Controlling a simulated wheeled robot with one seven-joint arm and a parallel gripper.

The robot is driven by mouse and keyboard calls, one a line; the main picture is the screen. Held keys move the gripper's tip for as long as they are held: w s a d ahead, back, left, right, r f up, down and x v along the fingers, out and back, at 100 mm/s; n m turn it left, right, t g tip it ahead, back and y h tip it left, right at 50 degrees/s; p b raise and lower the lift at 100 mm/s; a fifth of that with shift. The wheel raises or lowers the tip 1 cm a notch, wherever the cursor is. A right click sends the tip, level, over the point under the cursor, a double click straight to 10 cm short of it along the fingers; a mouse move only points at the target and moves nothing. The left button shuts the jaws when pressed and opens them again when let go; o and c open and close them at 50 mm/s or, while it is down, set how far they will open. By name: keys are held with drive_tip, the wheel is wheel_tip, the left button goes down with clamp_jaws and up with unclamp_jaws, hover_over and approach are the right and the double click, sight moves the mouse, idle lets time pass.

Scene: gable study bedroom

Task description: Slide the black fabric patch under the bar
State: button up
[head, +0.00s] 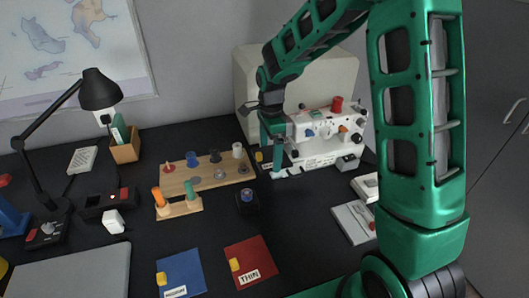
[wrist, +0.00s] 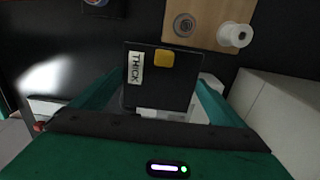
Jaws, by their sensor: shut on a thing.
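The black fabric patch (wrist: 160,85) carries a yellow tab (wrist: 164,58) and a white THICK label (wrist: 135,67). My gripper (wrist: 163,108) is shut on it; the green fingers flank it in the wrist view. In the head view my gripper (head: 273,146) points down at the left end of the white sewing machine (head: 318,138). The patch's yellow tab (head: 258,156) shows just left of my fingers, near the machine's low white arm (head: 287,172). The bar cannot be made out; whether the patch is under it cannot be told.
A red patch (head: 250,262) and a blue patch (head: 181,273) lie nearer. A white case (head: 248,75) stands behind. Dark tabletop is clear before the machine.

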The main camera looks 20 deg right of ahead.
drive_tip(key=shift+d+f, duration=0.1)
drive_tip(key=shift+d, duration=1.75)
drive_tip(key=shift+d, duration=0.1)
drive_tip(key=o, duration=0.8)
drive_tip(key=shift+c, duration=0.2)
